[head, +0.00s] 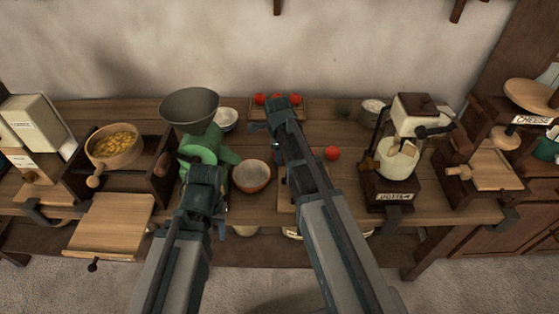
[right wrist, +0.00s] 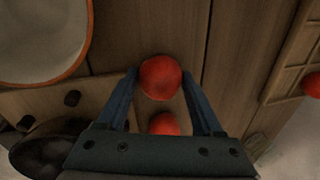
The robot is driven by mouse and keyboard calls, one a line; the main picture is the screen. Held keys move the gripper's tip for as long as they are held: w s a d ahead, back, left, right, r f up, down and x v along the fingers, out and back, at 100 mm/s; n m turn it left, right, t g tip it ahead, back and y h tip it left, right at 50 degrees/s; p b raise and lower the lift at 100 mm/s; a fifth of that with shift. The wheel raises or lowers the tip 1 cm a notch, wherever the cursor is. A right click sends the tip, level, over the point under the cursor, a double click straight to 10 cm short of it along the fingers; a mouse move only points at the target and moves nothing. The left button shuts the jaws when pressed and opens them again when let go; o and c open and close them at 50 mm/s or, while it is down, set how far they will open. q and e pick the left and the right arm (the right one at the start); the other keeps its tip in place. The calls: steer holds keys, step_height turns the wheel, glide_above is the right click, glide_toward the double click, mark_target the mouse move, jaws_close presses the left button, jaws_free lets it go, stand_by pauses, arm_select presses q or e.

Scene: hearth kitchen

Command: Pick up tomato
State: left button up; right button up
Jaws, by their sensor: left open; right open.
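In the head view, one red tomato (head: 332,153) lies on the wooden counter right of my right arm. Several more tomatoes (head: 262,99) sit on a wooden tray (head: 304,114) at the back. In the right wrist view, my right gripper (right wrist: 160,74) is open, with a tomato (right wrist: 159,80) between its fingertips. A second tomato (right wrist: 164,124) shows closer to the palm, partly hidden by it. I cannot tell whether the fingers touch either. My left gripper (head: 220,217) is over the counter's front, beside the green grinder; its fingers are mostly hidden.
A green grinder (head: 199,150) and an orange-rimmed bowl (head: 252,176) stand near my left arm. A butter churn (head: 389,187) is on the right, a cheese press (head: 495,168) farther right. A drawer box (head: 110,175) with a wooden pan (head: 116,146) is on the left.

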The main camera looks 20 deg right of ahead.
steer(key=c, duration=1)
steer(key=shift+r, duration=0.1)
step_height(320, 180, up, 10)
steer(key=p, duration=1)
